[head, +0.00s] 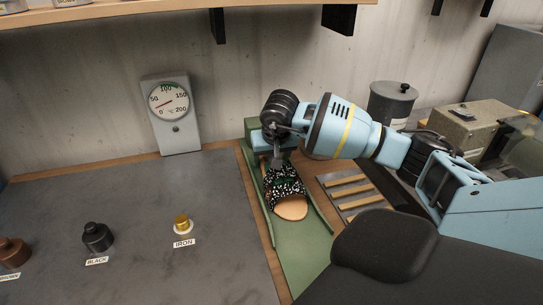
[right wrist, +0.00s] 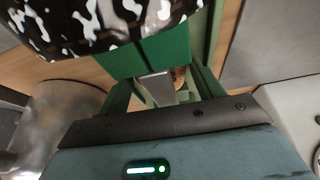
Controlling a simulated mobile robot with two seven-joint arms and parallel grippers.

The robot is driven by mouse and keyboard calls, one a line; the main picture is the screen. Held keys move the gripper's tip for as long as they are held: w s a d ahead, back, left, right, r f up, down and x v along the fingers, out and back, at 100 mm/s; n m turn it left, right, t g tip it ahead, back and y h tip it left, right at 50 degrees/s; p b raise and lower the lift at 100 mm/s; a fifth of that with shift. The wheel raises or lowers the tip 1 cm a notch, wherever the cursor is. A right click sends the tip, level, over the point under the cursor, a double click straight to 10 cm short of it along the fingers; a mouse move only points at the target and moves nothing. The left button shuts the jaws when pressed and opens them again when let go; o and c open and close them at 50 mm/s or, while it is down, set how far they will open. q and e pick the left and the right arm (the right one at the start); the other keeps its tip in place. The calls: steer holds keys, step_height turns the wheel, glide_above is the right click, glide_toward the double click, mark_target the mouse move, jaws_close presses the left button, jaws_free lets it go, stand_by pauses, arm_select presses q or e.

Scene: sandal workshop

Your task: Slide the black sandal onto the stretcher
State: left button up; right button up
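The black sandal (head: 286,185) has a black-and-white patterned strap with small green patches. It sits over the green stretcher base (head: 294,252), between the base's raised sides. A rounded tan end (head: 291,208) shows below the strap; I cannot tell if it is sole or form. My right gripper (head: 280,158) points down at the sandal's far end, close to it or touching. In the right wrist view the patterned strap (right wrist: 95,22) fills the top, beside green blocks (right wrist: 150,55). The finger gap and any grip are unclear. My left gripper is out of view.
A dial gauge (head: 166,101) stands at the back wall. A slatted rack (head: 350,190) is right of the stretcher. A lidded grey pot (head: 391,103) and a box (head: 468,124) stand behind my right arm.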

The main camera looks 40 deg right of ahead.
mark_target(279, 172)
steer(key=c, duration=0.7)
steer(key=o, duration=1.1)
steer(key=shift+r, duration=0.1)
steer(key=v, duration=0.7)
steer(key=shift+w+r, duration=0.1)
steer(key=shift+a+r, duration=0.15)
steer(key=shift+r, duration=0.1)
steer(key=shift+s+a+f, duration=0.1)
steer(key=shift+s, duration=0.1)
